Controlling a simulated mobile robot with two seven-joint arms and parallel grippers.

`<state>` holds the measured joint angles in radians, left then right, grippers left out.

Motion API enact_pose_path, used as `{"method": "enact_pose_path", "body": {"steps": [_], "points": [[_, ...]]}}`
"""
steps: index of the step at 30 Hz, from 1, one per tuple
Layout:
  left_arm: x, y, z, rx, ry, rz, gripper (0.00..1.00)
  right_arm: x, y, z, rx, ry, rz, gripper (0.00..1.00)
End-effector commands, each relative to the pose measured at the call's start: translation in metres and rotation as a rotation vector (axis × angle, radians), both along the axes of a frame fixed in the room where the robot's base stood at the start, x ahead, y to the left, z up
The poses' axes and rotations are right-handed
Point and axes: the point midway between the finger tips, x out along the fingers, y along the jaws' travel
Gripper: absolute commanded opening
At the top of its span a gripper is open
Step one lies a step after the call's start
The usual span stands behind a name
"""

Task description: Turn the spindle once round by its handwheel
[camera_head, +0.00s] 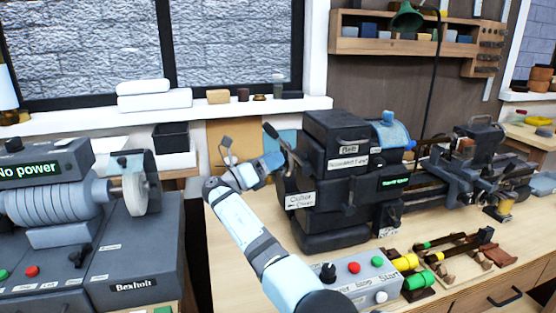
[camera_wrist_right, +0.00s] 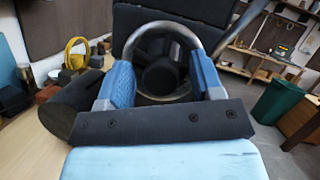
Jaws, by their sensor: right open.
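The lathe headstock (camera_head: 340,170) is a dark, stacked block on the wooden bench. The handwheel is at its left end, a grey metal rim (camera_wrist_right: 166,27) around a dark hub (camera_wrist_right: 160,76) in the right wrist view. In the head view its edge (camera_head: 290,157) shows only narrowly behind my gripper. My right gripper (camera_head: 277,160) is at the wheel. In the wrist view, its blue fingers (camera_wrist_right: 161,65) are spread wide, one at each side of the wheel. Whether they touch the rim I cannot tell. My left gripper is in neither view.
A control box with coloured buttons (camera_head: 355,280) stands at the bench front, beside yellow and green parts (camera_head: 408,265). A grey machine labelled "No power" (camera_head: 90,220) is at left. A black lamp stem (camera_head: 432,85) rises behind the headstock. The bench left of my arm is clear.

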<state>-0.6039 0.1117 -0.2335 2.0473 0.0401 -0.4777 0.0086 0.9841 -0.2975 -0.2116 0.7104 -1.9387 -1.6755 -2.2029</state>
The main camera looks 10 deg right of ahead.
Motion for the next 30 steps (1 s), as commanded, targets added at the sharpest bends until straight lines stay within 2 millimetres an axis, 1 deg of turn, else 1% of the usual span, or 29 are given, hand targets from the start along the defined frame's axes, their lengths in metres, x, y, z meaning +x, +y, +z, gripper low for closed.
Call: {"method": "enact_pose_path", "body": {"steps": [10, 11, 12, 17, 23, 30], "points": [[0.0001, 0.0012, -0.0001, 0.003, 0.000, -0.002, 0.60, -0.0002, 0.0009, 0.0006, 0.000, 0.000, 0.000, 0.60], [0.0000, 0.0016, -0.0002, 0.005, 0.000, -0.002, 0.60, -0.0002, 0.0009, 0.0006, 0.000, 0.000, 0.000, 0.58], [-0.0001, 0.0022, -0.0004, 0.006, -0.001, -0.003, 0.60, -0.0002, 0.0009, 0.0006, 0.000, 0.000, 0.000, 0.49], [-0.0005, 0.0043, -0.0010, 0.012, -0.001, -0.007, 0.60, -0.0002, 0.0008, 0.0005, 0.000, 0.000, 0.000, 0.12], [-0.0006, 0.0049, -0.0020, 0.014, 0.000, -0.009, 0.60, -0.0002, 0.0007, 0.0001, 0.000, -0.004, -0.001, 0.11], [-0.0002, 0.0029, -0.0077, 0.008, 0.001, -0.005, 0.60, 0.0000, 0.0002, -0.0016, 0.001, -0.041, -0.001, 0.11]]}}
